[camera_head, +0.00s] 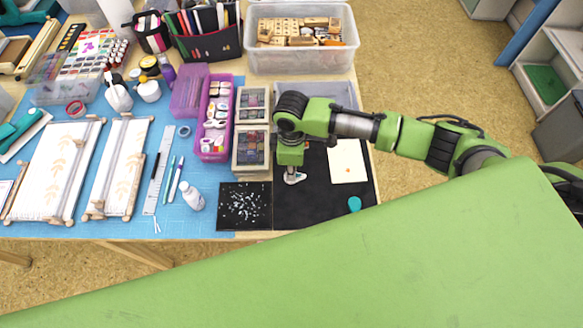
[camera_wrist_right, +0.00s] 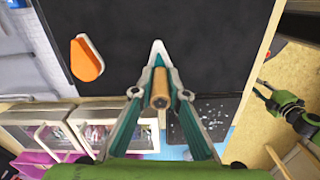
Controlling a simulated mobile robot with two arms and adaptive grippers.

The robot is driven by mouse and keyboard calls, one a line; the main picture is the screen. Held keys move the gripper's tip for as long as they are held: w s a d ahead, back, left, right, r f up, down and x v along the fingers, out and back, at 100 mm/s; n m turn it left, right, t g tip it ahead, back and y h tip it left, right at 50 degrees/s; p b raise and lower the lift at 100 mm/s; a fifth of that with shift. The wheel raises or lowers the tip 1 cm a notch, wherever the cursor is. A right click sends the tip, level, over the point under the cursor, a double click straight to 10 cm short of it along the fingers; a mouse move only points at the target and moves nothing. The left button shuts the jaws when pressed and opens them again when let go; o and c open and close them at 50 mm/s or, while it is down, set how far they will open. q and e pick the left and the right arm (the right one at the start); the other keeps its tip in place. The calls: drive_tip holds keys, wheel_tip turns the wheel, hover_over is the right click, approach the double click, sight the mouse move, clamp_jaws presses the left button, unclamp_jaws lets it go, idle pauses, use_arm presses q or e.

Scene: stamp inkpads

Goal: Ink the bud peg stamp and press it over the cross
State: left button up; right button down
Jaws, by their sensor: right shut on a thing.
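My right gripper (camera_head: 292,172) is over the dark mat (camera_head: 318,212). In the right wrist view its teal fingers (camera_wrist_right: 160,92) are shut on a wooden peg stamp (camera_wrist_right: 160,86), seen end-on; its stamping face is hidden. A white pointed piece (camera_wrist_right: 158,49) shows just beyond the peg, mostly covered; it also shows under the gripper in the head view (camera_head: 294,179). I cannot tell whether the peg touches it. An orange drop-shaped inkpad with a white rim (camera_wrist_right: 87,58) lies apart on the mat. A cream card (camera_head: 349,153) bears a small orange-red mark (camera_head: 348,170), too small to read.
A teal disc (camera_head: 355,204) lies near the mat's front edge. A black speckled mat (camera_head: 244,205) and inkpad boxes (camera_head: 251,150) are to the left. A bin of stamps (camera_head: 301,59) stands behind. A green arm part of mine (camera_wrist_right: 288,108) shows beside the table.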

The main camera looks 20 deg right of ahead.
drive_tip(key=shift+s+f+p, duration=0.15)
drive_tip(key=shift+p, duration=0.2)
idle(1.4)
drive_tip(key=shift+r+p, duration=0.25)
drive_tip(key=shift+p, duration=0.15)
drive_tip(key=shift+r+p, duration=0.4)
drive_tip(key=shift+p, duration=0.1)
wheel_tip(320, 180, up, 6)
drive_tip(key=p, duration=0.6)
drive_tip(key=shift+f, duration=0.15)
drive_tip(key=shift+f, duration=0.1)
idle(0.4)
